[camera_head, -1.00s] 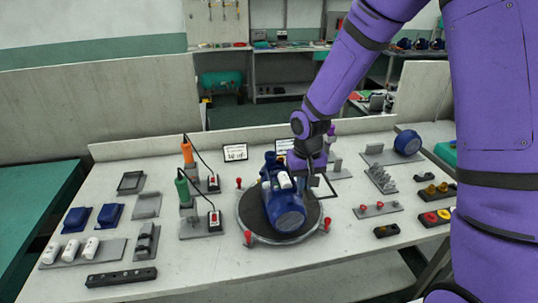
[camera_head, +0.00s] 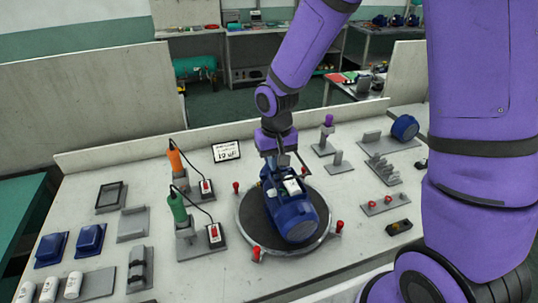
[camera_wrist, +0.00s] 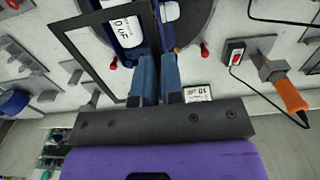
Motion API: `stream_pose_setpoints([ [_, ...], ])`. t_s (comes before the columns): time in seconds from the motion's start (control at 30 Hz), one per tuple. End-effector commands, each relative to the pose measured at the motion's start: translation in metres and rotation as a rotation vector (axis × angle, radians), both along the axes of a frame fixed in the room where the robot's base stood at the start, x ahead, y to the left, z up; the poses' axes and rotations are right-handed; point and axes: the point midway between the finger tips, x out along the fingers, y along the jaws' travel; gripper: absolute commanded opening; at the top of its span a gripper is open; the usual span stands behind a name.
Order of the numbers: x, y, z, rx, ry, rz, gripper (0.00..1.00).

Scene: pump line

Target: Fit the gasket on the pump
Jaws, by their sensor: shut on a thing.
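The blue pump (camera_head: 294,218) lies on a round dark turntable (camera_head: 252,225) at the middle of the bench. White and greenish parts show on its top. My gripper (camera_head: 284,160) is over the pump's far end. In the wrist view my gripper (camera_wrist: 159,62) is shut on one side of a thin black rectangular frame, the gasket (camera_wrist: 82,48). The gasket sticks out to the left of the fingers, and the pump (camera_wrist: 126,45) shows partly behind it. I cannot tell whether the gasket touches the pump. My wrist hides much of it in the head view.
Red knobs (camera_head: 257,254) stand around the turntable. Corded tools with green (camera_head: 177,204) and orange (camera_head: 174,157) handles stand left of it. Another dark frame (camera_head: 97,197) and blue covers (camera_head: 90,239) lie further left. Small fixtures (camera_head: 383,170) fill the right side.

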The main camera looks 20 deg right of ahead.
Motion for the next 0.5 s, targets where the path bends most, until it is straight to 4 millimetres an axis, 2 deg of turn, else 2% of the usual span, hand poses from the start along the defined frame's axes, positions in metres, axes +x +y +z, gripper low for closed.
stream_pose_setpoints([
  [0.5, 0.000, 0.000, -0.040, 0.000, 0.003, 0.000, 0.00],
])
